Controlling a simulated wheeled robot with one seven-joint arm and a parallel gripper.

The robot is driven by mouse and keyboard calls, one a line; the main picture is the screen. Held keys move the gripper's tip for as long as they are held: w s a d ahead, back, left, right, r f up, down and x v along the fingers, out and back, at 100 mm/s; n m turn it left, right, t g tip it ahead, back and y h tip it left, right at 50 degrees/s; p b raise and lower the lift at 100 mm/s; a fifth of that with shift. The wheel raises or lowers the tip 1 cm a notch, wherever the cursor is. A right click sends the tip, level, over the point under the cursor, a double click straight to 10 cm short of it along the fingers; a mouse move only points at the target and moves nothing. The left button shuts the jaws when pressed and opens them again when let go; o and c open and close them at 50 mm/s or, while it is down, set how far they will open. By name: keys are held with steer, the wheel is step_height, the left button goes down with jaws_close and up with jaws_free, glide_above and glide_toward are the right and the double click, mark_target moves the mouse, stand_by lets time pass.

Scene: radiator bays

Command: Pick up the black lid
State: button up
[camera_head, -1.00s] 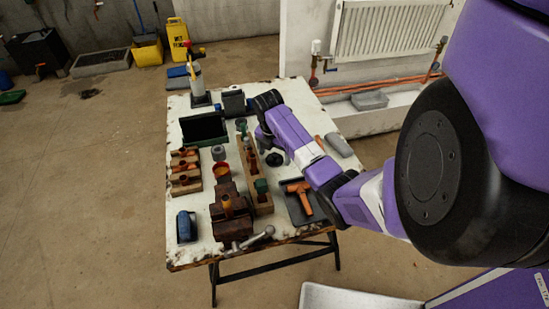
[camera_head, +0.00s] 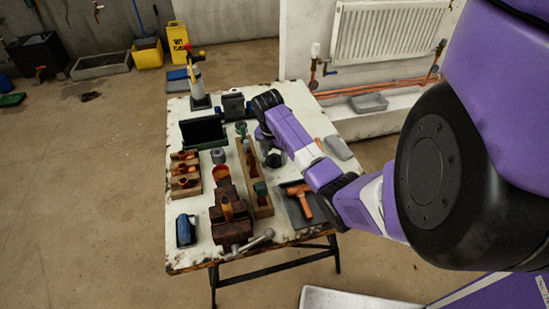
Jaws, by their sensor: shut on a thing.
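The black lid (camera_head: 274,160) is a small dark round piece on the right half of the white worktable, right of the long wooden tray. My gripper (camera_head: 269,152) reaches down over it from my purple arm and is shut on it. The fingertips are small and partly hidden by the arm, so the exact grip is hard to see. I cannot tell whether the lid still touches the tabletop.
The wooden tray (camera_head: 262,202) holding tools stands close on the left. A dark tray with an orange tool (camera_head: 301,200) lies nearer the front. A brown vise (camera_head: 232,224) and a dark green bin (camera_head: 203,131) take up more of the table (camera_head: 206,245).

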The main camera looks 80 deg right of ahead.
step_height(320, 180, up, 11)
steer(key=b, duration=0.1)
step_height(320, 180, up, 8)
steer(key=p, duration=0.6)
glide_above(274, 154)
steer(key=shift+s, duration=0.15)
